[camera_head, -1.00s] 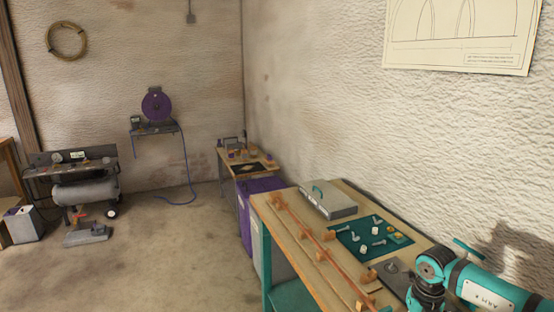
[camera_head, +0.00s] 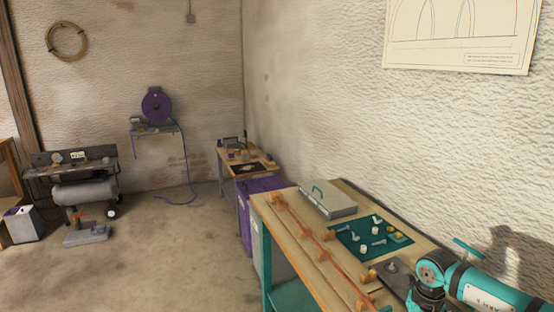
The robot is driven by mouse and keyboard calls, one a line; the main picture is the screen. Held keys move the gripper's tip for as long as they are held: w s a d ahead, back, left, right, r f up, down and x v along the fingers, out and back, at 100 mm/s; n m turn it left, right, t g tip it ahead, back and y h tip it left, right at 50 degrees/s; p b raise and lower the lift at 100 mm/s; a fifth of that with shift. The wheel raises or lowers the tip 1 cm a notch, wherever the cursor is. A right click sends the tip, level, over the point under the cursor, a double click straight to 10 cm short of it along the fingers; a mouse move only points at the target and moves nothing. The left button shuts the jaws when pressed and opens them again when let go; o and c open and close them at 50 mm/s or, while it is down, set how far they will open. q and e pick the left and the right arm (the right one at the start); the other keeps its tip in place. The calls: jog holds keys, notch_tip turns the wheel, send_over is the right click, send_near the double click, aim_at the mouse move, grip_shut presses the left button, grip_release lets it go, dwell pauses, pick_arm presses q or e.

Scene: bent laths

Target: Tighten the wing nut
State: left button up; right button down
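Several small metal and white pieces of hardware (camera_head: 376,242) lie on a dark green mat (camera_head: 350,243) on the workbench. They are too small for me to tell whether one is a wing nut. A long reddish lath (camera_head: 318,241) runs along the bench between wooden blocks (camera_head: 329,235). A dark plate (camera_head: 394,275) with a round knob-like part (camera_head: 392,266) lies at the near right of the bench. My teal arm comes in at the lower right beside this plate; its gripper is not clearly in the picture. The other arm is not in view.
A grey case (camera_head: 328,199) with a teal handle stands at the bench's far end, near the wall. A purple bin (camera_head: 258,193) stands beyond the bench. A small table (camera_head: 262,163) with items is in the corner.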

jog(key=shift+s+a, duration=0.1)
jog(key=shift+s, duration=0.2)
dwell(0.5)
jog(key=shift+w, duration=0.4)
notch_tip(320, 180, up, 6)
jog(key=p, duration=0.3)
jog(key=shift+p, duration=0.4)
